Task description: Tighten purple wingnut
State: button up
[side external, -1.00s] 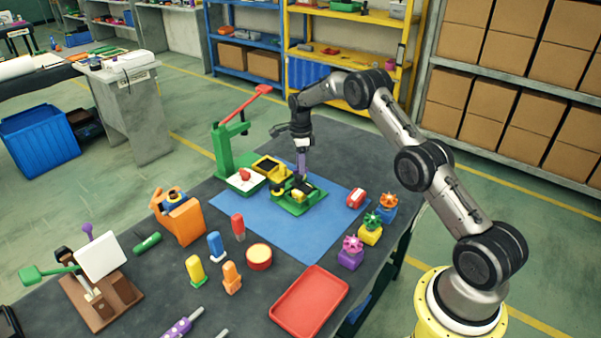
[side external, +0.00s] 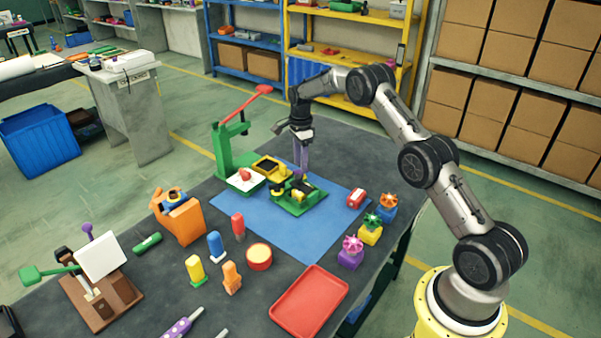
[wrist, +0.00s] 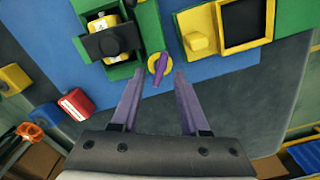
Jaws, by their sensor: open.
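The purple wingnut (wrist: 161,69) sits on a round yellow seat (wrist: 152,62) at the edge of the green fixture (wrist: 150,25) in the wrist view. Its wings stand at a slight slant. My gripper (wrist: 158,75) is open, with one purple finger on each side of the wingnut and visible gaps between. In the side view my gripper (side external: 302,172) points down over the far part of the green fixture (side external: 298,207). The wingnut cannot be made out there. A yellow and black part (wrist: 110,42) is mounted on the fixture, left of the wingnut.
A yellow tray-like block (side external: 266,165) and a green press with a red lever (side external: 230,150) stand left of the fixture. A red box (side external: 355,197) lies to its right. Several knobbed blocks, coloured pegs and a red tray (side external: 310,300) stand nearer. The blue mat (side external: 275,235) is clear in front.

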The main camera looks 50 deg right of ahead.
jog(key=shift+f, duration=0.1)
jog(key=shift+f, duration=1.05)
grip_shut()
